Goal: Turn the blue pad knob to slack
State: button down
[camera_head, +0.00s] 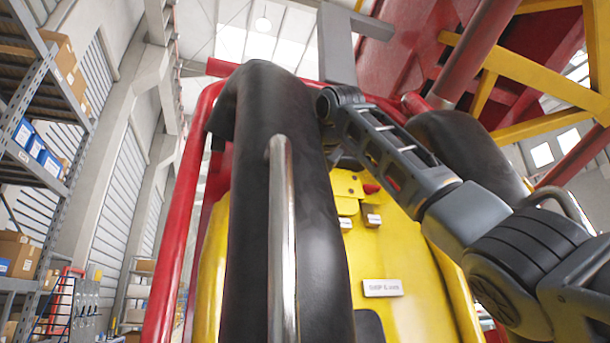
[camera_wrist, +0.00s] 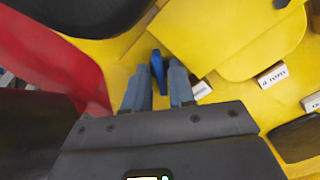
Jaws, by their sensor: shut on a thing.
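The blue pad knob (camera_wrist: 157,66) is a narrow blue bar on the yellow seat shell in the wrist view, lying nearly upright in the picture. My gripper (camera_wrist: 159,85) has its two grey-blue fingers on either side of the knob and is shut on it. The knob's lower part is partly hidden between the fingers. In the head view my arm reaches in from the right, and its end goes behind the black padded restraint. The knob and fingertips are hidden there. I cannot tell how far the knob is turned.
The black padded restraint (camera_head: 302,200) with a metal grab bar (camera_head: 282,240) stands close left of my arm. A red tube frame (camera_head: 178,220) runs beside it. The yellow shell (camera_head: 415,262) carries small white labels (camera_head: 382,287). Shelves (camera_head: 40,150) stand far left.

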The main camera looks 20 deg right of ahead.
jog(key=shift+f+n, duration=0.1)
jog(key=shift+n, duration=1.1)
jog(key=c, duration=1.2)
grip_release()
